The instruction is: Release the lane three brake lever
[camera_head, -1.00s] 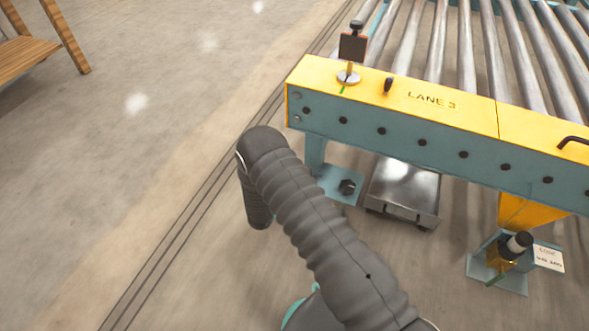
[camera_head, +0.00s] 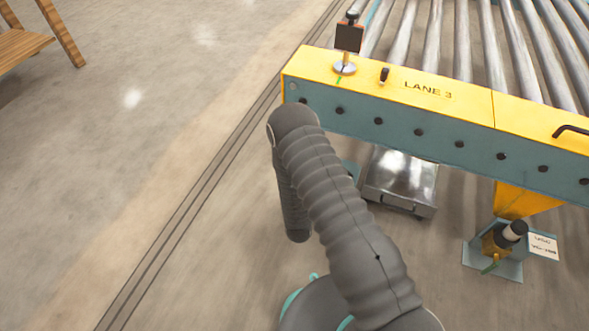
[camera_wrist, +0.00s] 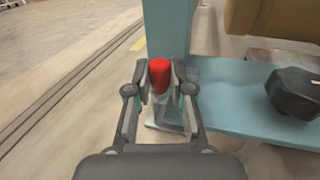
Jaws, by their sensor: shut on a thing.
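In the wrist view, my gripper (camera_wrist: 159,88) has its two fingers closed on a red rounded knob (camera_wrist: 160,75), likely the end of the lane three brake lever. The lever below the knob is mostly hidden by the fingers. In the head view, the beam labelled LANE 3 (camera_head: 428,90) has a yellow top and teal side; my grey arm hides the gripper and the knob there.
A metal box (camera_head: 400,182) sits under the beam. A dark-flagged post (camera_head: 348,38) stands on the beam's left end.

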